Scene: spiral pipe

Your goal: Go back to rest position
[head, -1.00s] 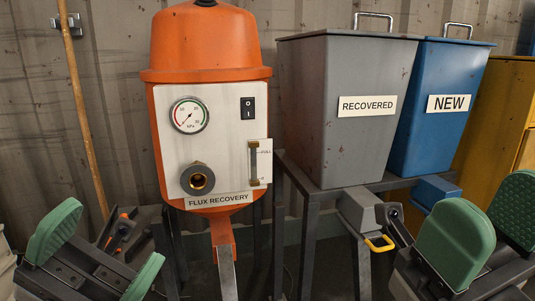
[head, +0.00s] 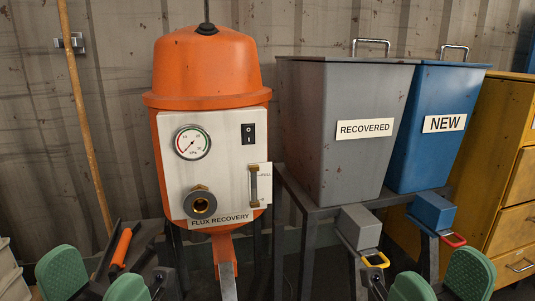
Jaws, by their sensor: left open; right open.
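My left gripper (head: 97,281) is at the bottom left, with its two green pads spread apart and nothing between them. My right gripper (head: 440,281) is at the bottom right, also with its green pads apart and empty. Both are cut off by the lower picture edge, and neither appears to touch anything. The orange flux recovery machine (head: 207,75) stands upright between them, with a gauge (head: 192,142), a switch (head: 248,134) and a round brass-lined port (head: 200,203) on its front panel.
A grey RECOVERED bin (head: 345,95) and a blue NEW bin (head: 432,90) stand on a dark metal stand, with chutes and yellow and red handles below. A yellow drawer cabinet (head: 505,170) is at right. An orange-handled tool (head: 122,247) lies behind my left gripper. A wooden pole (head: 82,120) leans on the wall.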

